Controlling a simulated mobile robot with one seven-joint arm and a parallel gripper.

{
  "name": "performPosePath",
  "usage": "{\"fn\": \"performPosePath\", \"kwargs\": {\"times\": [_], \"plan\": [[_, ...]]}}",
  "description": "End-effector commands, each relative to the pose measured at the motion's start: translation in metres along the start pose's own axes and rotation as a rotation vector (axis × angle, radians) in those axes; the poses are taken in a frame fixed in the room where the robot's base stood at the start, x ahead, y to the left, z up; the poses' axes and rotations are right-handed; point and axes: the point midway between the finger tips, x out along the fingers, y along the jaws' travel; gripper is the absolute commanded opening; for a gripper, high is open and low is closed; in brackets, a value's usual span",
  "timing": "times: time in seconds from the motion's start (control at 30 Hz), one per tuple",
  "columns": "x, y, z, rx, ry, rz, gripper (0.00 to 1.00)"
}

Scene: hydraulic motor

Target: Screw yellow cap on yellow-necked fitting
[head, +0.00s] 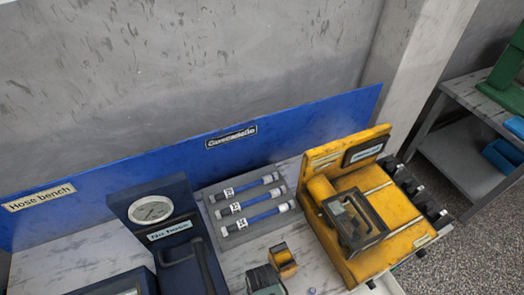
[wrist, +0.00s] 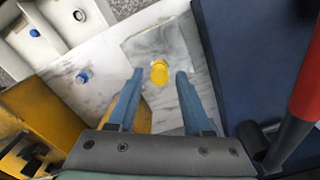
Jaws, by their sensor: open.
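In the wrist view a small bright yellow piece (wrist: 159,72) lies between and beyond my fingertips, at the edge of a pale marbled plate. It looks like the yellow cap, but I cannot tell for certain whether it is the cap or a fitting's neck. My gripper (wrist: 160,75) is open, its two blue-grey fingers spread to either side of the yellow piece in the picture. No contact shows, and the gap in depth is unclear. I cannot make out a separate yellow-necked fitting in either view.
A yellow machine (head: 385,215) stands right of a rack of blue hoses (head: 250,208). A navy gauge unit (head: 165,225) stands at left. A yellow block (head: 282,261) sits between them. The wrist view shows a blue cap (wrist: 82,76), a white tray (wrist: 52,48) and a red handle (wrist: 303,95).

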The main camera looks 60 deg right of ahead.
Motion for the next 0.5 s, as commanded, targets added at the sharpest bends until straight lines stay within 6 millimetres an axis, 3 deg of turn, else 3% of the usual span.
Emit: {"fn": "performPosePath", "kwargs": {"times": [0.3, 0.5], "plan": [[-0.0001, 0.0002, 0.0001, -0.37, 0.001, 0.0, 0.5], [0.0001, 0.0004, 0.0002, -0.414, 0.001, 0.0, 0.5]]}}
